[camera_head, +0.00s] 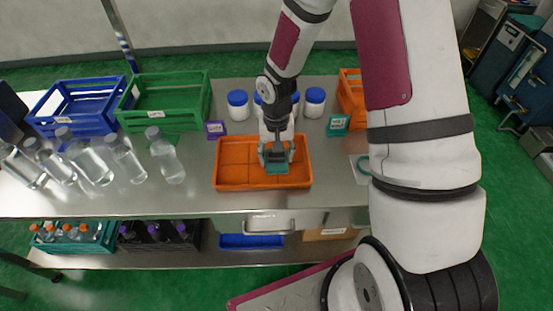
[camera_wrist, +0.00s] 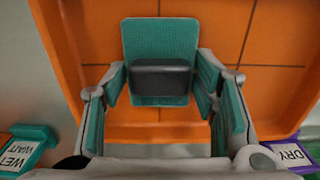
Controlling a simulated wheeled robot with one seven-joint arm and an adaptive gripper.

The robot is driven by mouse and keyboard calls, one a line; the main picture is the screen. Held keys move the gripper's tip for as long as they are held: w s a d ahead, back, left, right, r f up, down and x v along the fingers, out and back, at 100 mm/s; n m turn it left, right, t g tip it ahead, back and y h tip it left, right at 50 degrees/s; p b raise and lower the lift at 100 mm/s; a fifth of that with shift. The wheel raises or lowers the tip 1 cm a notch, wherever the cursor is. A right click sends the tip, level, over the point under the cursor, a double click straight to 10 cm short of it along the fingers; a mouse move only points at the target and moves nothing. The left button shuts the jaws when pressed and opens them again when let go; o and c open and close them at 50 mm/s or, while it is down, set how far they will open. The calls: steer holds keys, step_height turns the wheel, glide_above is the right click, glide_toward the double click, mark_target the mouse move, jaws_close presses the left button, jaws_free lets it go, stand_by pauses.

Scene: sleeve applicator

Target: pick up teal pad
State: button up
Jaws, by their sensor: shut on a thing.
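The teal pad (camera_wrist: 160,40) is a flat rectangular pad with a dark block-shaped handle (camera_wrist: 160,80) on top. It shows in the head view (camera_head: 278,168) over the orange tray (camera_head: 232,184), right of its middle. My gripper (camera_head: 277,153) points down at the pad. In the wrist view my gripper (camera_wrist: 160,84) has one finger at each end of the dark handle and is shut on it. I cannot tell whether the pad touches the tray floor or hangs just above it.
A purple sign (camera_head: 215,130) and a teal sign (camera_head: 338,126) stand behind the tray's corners. Blue-lidded jars (camera_head: 314,103) stand behind the tray. Clear bottles (camera_head: 165,155), a green crate (camera_head: 165,100) and a blue crate (camera_head: 78,105) are at left. Bare steel bench lies in front.

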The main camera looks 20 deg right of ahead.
mark_target(277, 154)
steer(key=shift+r, duration=0.45)
step_height(277, 154, up, 3)
steer(key=shift+s+d+f, duration=0.1)
steer(key=s+d, duration=0.3)
steer(key=s, duration=0.1)
steer(key=s+d+r, duration=0.1)
steer(key=s+d, duration=0.2)
steer(key=s, duration=0.1)
steer(key=s+d, duration=0.3)
steer(key=s, duration=0.1)
steer(key=shift+s+d+r, duration=0.1)
steer(key=shift+s+r, duration=0.05)
steer(key=shift+s, duration=0.25)
steer(key=o, duration=0.7)
steer(key=shift+c, duration=0.2)
steer(key=c, duration=0.4)
steer(key=shift+c, duration=0.2)
